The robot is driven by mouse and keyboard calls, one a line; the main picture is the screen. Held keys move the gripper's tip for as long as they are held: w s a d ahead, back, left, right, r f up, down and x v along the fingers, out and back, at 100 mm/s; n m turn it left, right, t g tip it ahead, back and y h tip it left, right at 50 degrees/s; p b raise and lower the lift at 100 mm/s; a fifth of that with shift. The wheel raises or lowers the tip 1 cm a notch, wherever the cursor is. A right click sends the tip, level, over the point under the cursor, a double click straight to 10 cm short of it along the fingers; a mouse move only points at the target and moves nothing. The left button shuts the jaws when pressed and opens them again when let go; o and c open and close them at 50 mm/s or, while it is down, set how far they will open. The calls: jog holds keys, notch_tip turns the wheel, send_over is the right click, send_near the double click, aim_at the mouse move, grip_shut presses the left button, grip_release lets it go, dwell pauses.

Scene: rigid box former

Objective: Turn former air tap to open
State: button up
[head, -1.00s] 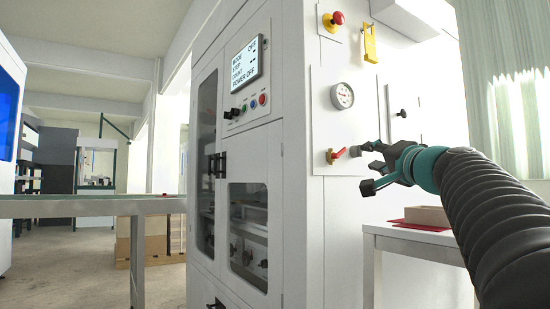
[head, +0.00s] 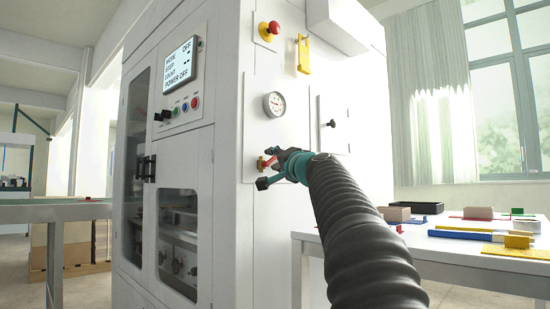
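The air tap (head: 262,162) is a small red lever on a brass body, on the side panel of the white former, below a round pressure gauge (head: 274,104). My gripper (head: 264,170) is right at the tap in the head view, with its dark fingers beside and partly in front of it. Part of the red lever shows between the fingers. The fingers look spread, but whether they touch the lever I cannot tell. The tap's lower part is partly hidden by the gripper.
Above the gauge are a red emergency button (head: 269,31) and a yellow bracket (head: 303,54). A black knob (head: 331,124) is on a small door to the right. The screen (head: 181,66) reads POWER OFF. A white table (head: 409,240) at right holds trays and coloured parts.

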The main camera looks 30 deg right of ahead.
grip_shut()
jog(key=shift+n+b, duration=0.35)
jog(key=shift+n, duration=0.05)
jog(key=shift+a+n+t+y+b, duration=0.1)
jog(key=shift+n+t+y+b, duration=0.25)
jog(key=shift+n, duration=0.45)
jog(key=n+y, duration=0.2)
jog(key=n, duration=0.2)
jog(key=a+n+y, duration=0.1)
jog(key=n+y, duration=0.1)
jog(key=n, duration=0.3)
jog(key=r+n+y, duration=0.1)
jog(key=n+y, duration=0.1)
jog(key=n, duration=0.2)
jog(key=shift+s+a+r+y, duration=0.1)
jog(key=shift+s+a+y, duration=0.2)
jog(key=shift+a+y, duration=0.05)
jog(key=shift+n, duration=0.3)
grip_release()
